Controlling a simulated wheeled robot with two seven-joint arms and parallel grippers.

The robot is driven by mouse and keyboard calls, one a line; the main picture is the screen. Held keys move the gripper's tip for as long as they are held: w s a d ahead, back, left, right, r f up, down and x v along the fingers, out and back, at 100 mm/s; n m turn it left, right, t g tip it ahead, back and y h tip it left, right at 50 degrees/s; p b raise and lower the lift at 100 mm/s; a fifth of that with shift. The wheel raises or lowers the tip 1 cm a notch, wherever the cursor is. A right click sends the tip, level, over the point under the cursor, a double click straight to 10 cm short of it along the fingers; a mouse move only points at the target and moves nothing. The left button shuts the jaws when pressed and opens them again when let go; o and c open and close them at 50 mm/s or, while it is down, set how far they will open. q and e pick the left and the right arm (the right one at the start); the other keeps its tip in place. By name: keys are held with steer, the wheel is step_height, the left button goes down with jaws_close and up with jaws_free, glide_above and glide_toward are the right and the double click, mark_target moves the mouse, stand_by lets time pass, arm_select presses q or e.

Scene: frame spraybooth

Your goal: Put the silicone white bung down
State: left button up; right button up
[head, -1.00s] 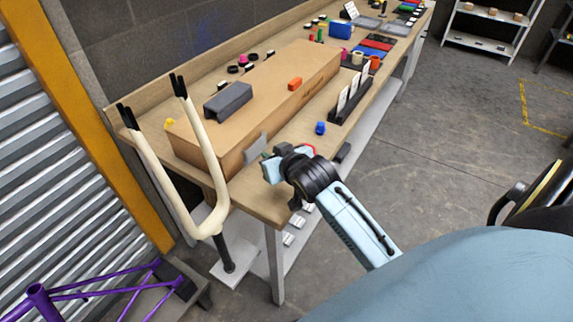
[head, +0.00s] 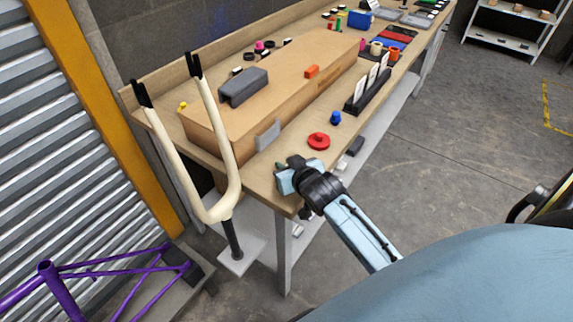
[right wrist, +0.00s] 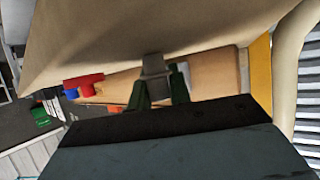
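My right gripper (head: 283,170) is at the near corner of the wooden bench (head: 262,198), by its front edge. A small blue bung (head: 336,118) stands further along. My left gripper is out of view.
A long cardboard box (head: 290,85) fills the bench's middle, with a grey pad (head: 268,136) at its near end. A black rack of white cards (head: 368,92) stands near the front edge. A cream fork (head: 215,150) rises at the bench's near left.

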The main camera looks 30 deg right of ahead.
steer(key=o, duration=0.4)
steer(key=shift+c, duration=0.2)
steer(key=shift+s+r, duration=0.1)
steer(key=shift+r, duration=0.1)
steer(key=p+v, duration=0.1)
steer(key=v, duration=1.1)
steer(key=shift+p, duration=0.4)
steer(key=shift+d, duration=0.1)
